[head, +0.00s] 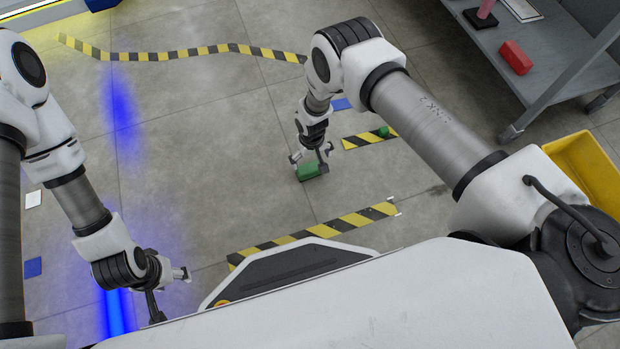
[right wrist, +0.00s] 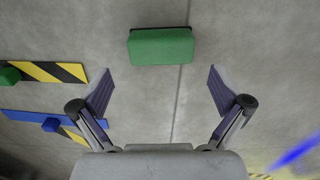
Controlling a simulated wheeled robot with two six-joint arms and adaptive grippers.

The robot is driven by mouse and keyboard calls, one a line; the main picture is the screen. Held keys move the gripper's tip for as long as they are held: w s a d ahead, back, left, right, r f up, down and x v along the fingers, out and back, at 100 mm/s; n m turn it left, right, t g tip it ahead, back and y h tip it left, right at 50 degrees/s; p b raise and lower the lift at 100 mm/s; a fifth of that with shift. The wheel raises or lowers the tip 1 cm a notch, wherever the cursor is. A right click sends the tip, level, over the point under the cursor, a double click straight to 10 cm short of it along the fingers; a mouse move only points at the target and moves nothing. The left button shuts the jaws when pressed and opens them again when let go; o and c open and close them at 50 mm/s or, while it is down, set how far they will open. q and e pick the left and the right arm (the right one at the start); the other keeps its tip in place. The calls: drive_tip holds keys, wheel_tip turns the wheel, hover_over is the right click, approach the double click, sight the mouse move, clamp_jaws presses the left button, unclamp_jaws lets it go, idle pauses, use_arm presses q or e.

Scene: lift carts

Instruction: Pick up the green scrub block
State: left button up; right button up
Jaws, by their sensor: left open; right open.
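The green scrub block (head: 309,173) lies on the grey floor below my right gripper (head: 310,164). In the right wrist view the block (right wrist: 160,47) shows ahead of the open fingers, roughly centred between them, with a dark edge along its top. My right gripper (right wrist: 158,90) is open and empty, its fingers pointing down at the floor. A gap to the block shows in the wrist view. My left gripper (head: 168,292) is open and empty at the lower left, far from the block.
A grey shelf cart (head: 545,85) bears a red block (head: 515,57). A yellow bin (head: 585,160) is at right.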

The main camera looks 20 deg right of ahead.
sight(310, 167)
drive_tip(key=f+b, duration=0.2)
drive_tip(key=f, duration=0.2)
drive_tip(key=f+b, duration=0.2)
drive_tip(key=f, duration=0.2)
drive_tip(key=shift+w+a, duration=0.1)
drive_tip(key=shift+w, duration=0.1)
drive_tip(key=shift+r, duration=0.15)
drive_tip(key=c, duration=0.9)
